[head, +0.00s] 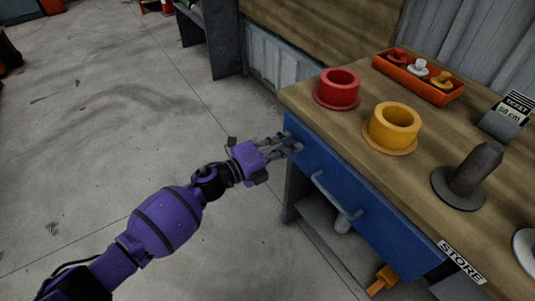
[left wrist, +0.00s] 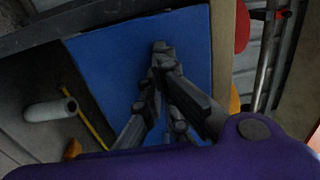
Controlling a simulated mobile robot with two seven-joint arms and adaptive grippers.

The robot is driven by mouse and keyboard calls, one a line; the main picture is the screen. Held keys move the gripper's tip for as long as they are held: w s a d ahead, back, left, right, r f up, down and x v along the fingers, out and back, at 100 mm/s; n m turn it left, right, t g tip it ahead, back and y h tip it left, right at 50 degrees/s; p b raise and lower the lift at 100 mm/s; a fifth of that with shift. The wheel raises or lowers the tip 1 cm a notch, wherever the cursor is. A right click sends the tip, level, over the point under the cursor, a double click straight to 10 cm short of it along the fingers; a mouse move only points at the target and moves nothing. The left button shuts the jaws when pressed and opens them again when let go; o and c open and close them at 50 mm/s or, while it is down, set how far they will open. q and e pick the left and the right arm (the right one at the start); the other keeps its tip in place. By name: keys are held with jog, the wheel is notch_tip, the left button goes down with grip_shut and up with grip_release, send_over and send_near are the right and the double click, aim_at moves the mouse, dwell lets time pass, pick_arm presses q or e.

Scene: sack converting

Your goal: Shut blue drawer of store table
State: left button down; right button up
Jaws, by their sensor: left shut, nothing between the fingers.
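The store table (head: 330,128) has a wooden top with a STORE label on its front edge. Its blue drawer (head: 375,212) shows its front face just under the top edge, with a grey bar handle (head: 335,196). No open drawer inside is visible. My left gripper (head: 293,146) is shut and empty, its fingertips at the far left end of the blue front. In the left wrist view, the fingertips (left wrist: 162,50) are over the blue face (left wrist: 110,72); whether they touch it I cannot tell. My right gripper is not in view.
On the top stand a red ring (head: 338,88), a yellow ring (head: 393,127), a grey post (head: 472,175), an orange tray (head: 420,80) of knobbed pieces and a ticket holder (head: 505,118). An orange piece (head: 381,280) shows below the drawer.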

aim_at(297, 140)
pick_arm(q)
jog(key=x, duration=0.3)
jog(key=shift+w+d, duration=0.2)
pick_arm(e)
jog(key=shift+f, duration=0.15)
pick_arm(q)
jog(key=shift+r, duration=0.1)
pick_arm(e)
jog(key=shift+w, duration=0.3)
